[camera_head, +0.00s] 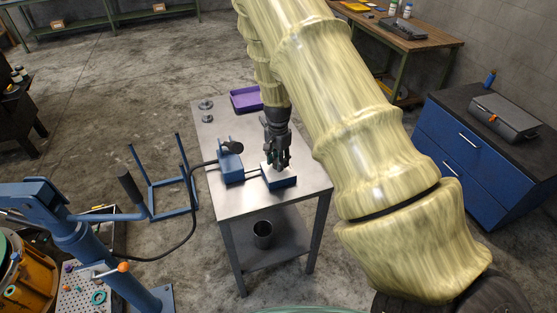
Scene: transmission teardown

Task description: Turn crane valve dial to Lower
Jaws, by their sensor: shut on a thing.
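The crane valve is a small blue box (281,183) with a pale top, standing on the metal table. My gripper (277,165) points down over it, with its fingers at the top of the box. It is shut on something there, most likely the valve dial. The fingers hide the dial, so its setting cannot be read. A short line joins the box to a blue pump unit (230,167) with a black knob or handle end. The blue crane (70,230) stands at the left, linked to the pump by a black hose (190,215).
The metal table (225,207) also holds a purple tray (246,99) and small round grey parts (206,104). A dark cup (263,234) stands on its lower shelf. A blue frame stand (168,184) is left of it. A blue cabinet (460,170) stands right.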

